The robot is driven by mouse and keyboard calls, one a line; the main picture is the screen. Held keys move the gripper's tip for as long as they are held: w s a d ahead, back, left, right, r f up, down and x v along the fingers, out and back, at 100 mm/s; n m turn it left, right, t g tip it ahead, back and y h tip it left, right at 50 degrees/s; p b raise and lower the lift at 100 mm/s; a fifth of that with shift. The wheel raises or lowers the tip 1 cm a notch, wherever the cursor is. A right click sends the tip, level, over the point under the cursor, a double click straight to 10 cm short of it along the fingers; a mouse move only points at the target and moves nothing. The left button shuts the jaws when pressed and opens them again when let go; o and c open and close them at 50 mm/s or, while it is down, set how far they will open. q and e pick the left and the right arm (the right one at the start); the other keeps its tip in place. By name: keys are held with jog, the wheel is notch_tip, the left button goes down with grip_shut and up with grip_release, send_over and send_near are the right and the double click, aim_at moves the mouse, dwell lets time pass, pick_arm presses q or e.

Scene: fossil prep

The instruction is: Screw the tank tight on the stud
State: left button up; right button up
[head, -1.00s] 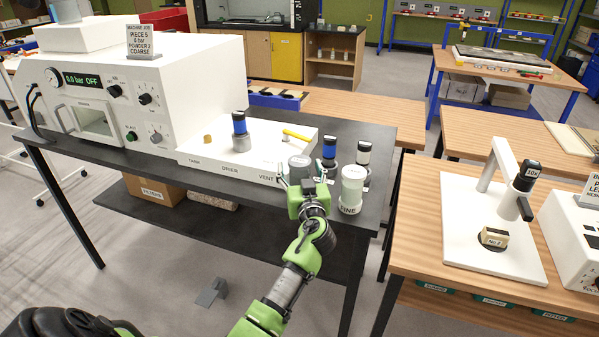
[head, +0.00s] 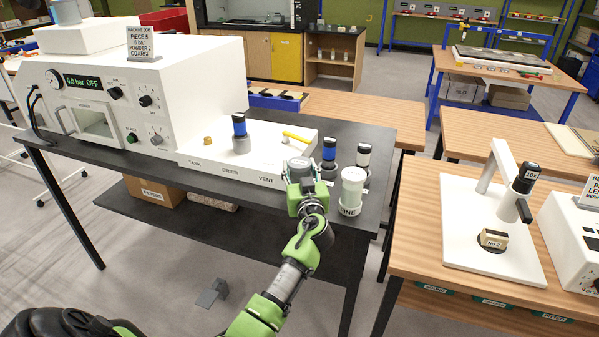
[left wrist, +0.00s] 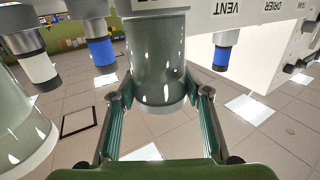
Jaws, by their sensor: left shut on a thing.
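The tank is a grey-green cylinder with a grey top (head: 299,163), at the front of the dark bench. My left gripper (head: 301,184) is shut on it. In the left wrist view the tank (left wrist: 158,55) stands between the two fingers of the gripper (left wrist: 162,95), with part of a dark label at the top edge. Whether its base touches the bench is hidden. A small brass stud (head: 208,141) stands bare on the white panel (head: 262,158), behind the TANK label and left of the tank. My right gripper is not in view.
A pale jar marked FINE (head: 352,190) stands close right of the tank. A blue-banded bottle (head: 329,155) and a white-banded bottle (head: 363,160) stand behind it. A blue-banded cylinder (head: 240,137) and a yellow lever (head: 297,136) are on the panel. The white machine (head: 200,75) is at left.

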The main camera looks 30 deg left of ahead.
pick_arm(q)
jog(key=shift+r, duration=0.55)
notch_tip(320, 180, up, 3)
jog(key=shift+f+p, duration=0.1)
jog(key=shift+p, duration=0.5)
jog(key=s+d+r+p, duration=0.5)
jog(key=s+d+r, duration=0.2)
jog(key=s, duration=0.5)
notch_tip(320, 180, up, 2)
jog(key=shift+d+r, duration=0.1)
jog(key=shift+d, duration=0.25)
